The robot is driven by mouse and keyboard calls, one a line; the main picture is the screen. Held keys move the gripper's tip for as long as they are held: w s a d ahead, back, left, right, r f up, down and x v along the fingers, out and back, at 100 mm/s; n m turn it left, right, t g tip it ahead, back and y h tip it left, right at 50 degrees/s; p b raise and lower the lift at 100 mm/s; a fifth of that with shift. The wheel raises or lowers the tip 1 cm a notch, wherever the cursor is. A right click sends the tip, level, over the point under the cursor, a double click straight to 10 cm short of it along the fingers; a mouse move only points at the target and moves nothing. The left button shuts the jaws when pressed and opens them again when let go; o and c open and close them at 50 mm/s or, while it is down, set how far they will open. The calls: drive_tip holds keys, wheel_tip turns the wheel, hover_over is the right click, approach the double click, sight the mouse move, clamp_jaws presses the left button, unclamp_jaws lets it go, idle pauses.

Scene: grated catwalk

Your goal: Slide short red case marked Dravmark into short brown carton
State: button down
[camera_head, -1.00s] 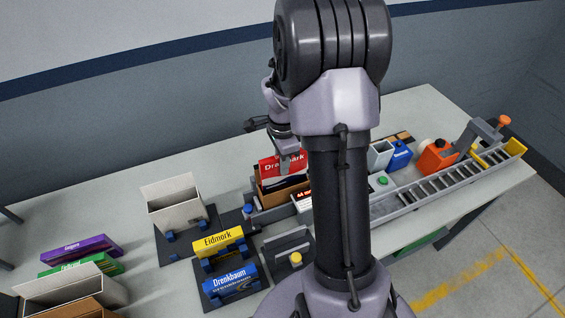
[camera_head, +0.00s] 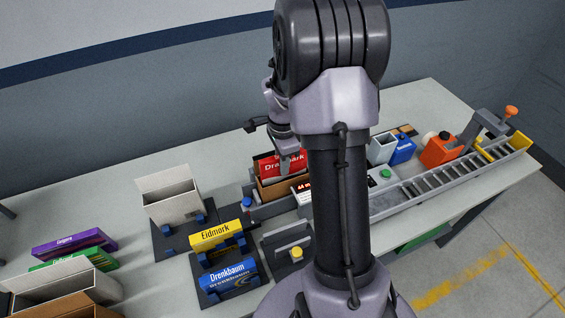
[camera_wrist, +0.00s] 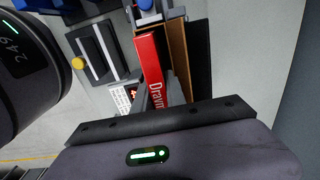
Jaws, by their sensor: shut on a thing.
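The short red case marked Dravmark (camera_head: 268,168) stands upright with its lower part inside the short brown carton (camera_head: 270,193). Its upper part sticks out above the carton's front wall. In the wrist view the red case (camera_wrist: 149,60) lies alongside the carton's brown wall (camera_wrist: 177,50). My gripper (camera_head: 286,168) is shut on the case from above, and a finger covers part of its lettering. In the wrist view my gripper (camera_wrist: 162,92) shows only in part. The case's bottom is hidden in the carton.
A white open carton (camera_head: 172,207) stands to the left. Yellow (camera_head: 216,236) and blue (camera_head: 228,276) cases sit in holders in front. Purple (camera_head: 73,246) and green cases lie at far left.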

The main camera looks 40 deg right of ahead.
drive_tip(key=shift+f+b, duration=0.75)
drive_tip(key=shift+f, duration=0.2)
drive_tip(key=c, duration=1.3)
unclamp_jaws()
drive_tip(key=shift+r, duration=0.1)
drive_tip(key=shift+r+p, duration=2.4)
drive_tip(key=shift+r, duration=1.05)
